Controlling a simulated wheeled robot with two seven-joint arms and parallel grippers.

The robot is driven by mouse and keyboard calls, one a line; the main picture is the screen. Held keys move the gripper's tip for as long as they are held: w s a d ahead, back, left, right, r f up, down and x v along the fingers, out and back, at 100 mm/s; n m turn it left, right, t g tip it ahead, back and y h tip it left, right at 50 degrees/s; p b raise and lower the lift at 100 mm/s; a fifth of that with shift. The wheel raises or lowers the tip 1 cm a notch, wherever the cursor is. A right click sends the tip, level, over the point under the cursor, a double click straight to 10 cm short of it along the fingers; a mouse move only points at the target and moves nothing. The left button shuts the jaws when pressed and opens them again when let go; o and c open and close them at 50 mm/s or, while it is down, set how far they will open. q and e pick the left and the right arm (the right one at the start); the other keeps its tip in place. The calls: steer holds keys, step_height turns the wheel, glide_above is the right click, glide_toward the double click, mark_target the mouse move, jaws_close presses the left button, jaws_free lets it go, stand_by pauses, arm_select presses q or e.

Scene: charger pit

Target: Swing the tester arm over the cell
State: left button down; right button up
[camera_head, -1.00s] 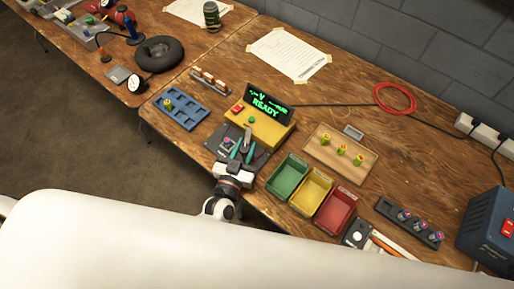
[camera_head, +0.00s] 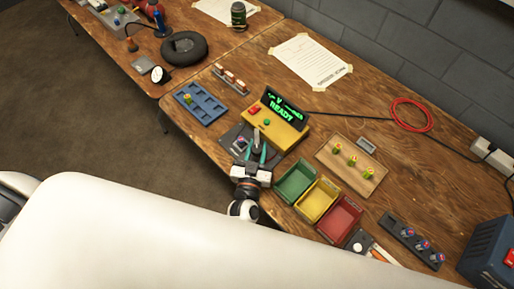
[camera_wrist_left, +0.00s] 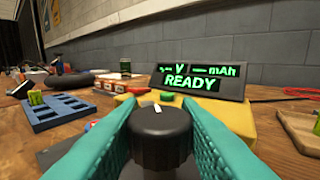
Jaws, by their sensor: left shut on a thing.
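The tester is a yellow box (camera_head: 277,128) with a black display (camera_head: 285,109) reading READY in green. A dark base plate (camera_head: 233,133) lies in front of it. A small red and blue round thing, perhaps the cell (camera_head: 240,144), sits on this plate to the left of my gripper. My left gripper (camera_head: 257,152), with green fingers, is at the plate. In the left wrist view its fingers are shut on a black knob (camera_wrist_left: 160,122) with a white mark, which seems to belong to the tester arm. The fingers hide most of that arm. My right gripper is not in view.
Green (camera_head: 296,181), yellow (camera_head: 316,200) and red (camera_head: 339,218) bins stand right of the gripper. A blue tray (camera_head: 201,105) lies left of the tester. A wooden board (camera_head: 351,166) with several yellow-green pieces lies to the right.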

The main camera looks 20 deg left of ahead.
arm_select(q)
steer(key=c, duration=1.1)
jaws_free()
steer(key=shift+o, duration=0.2)
steer(key=shift+s+d, duration=0.1)
steer(key=shift+s, duration=0.4)
steer(key=s+d+b, duration=0.1)
steer(key=s, duration=1)
steer(key=shift+d+b, duration=0.15)
steer(key=shift+b, duration=0.15)
steer(key=shift+w, duration=0.1)
